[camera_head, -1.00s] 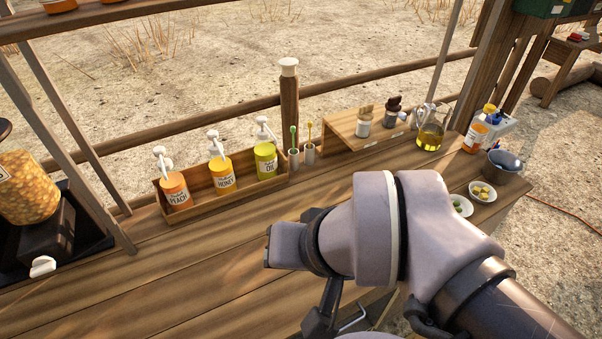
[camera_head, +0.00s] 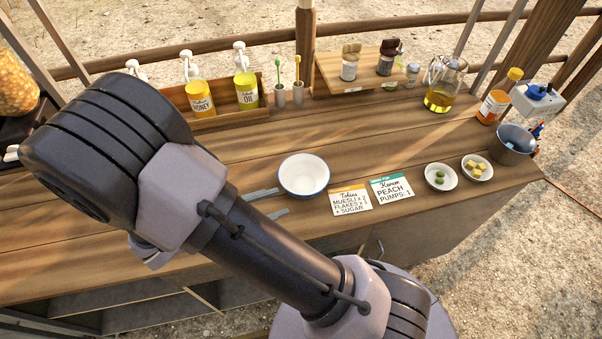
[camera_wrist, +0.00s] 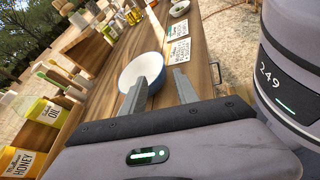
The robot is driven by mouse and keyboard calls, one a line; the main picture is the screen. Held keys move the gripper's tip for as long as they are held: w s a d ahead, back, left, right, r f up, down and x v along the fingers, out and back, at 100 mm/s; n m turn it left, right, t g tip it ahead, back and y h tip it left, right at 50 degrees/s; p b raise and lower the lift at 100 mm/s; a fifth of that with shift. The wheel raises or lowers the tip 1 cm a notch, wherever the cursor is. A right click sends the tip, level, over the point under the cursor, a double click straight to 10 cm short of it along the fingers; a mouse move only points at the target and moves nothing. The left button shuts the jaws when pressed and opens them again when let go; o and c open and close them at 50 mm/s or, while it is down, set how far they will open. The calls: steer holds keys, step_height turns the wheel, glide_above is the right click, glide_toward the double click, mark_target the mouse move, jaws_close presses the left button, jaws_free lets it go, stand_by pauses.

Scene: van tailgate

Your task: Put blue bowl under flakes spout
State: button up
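The blue bowl (camera_head: 304,175), white inside with a blue rim, stands upright on the counter; its blue outer wall shows in the wrist view (camera_wrist: 146,63). My gripper (camera_head: 274,202) is open and empty, low at the bowl's left side, its two fingers apart. In the wrist view my gripper (camera_wrist: 165,64) points toward the bowl; one finger overlaps the bowl's wall and the other lies beside it. I cannot tell whether they touch it. A clear container of golden flakes (camera_head: 16,84) is partly visible at the left edge; its spout is not visible.
Two order cards (camera_head: 351,200) lie right of the bowl, then two small dishes (camera_head: 441,177) and a metal pot (camera_head: 512,146). Pump bottles (camera_head: 201,98) stand in a wooden rack behind. The counter between rack and bowl is clear.

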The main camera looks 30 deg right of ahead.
mark_target(306, 195)
steer(key=b+x, duration=0.2)
steer(key=x, duration=0.5)
steer(key=shift+d+f, duration=0.25)
steer(key=shift+f, duration=0.05)
steer(key=b+x, duration=0.1)
steer(key=x, duration=0.1)
steer(key=f+b+x, duration=0.1)
steer(key=b+x, duration=0.1)
steer(key=shift+d, duration=0.45)
jaws_close()
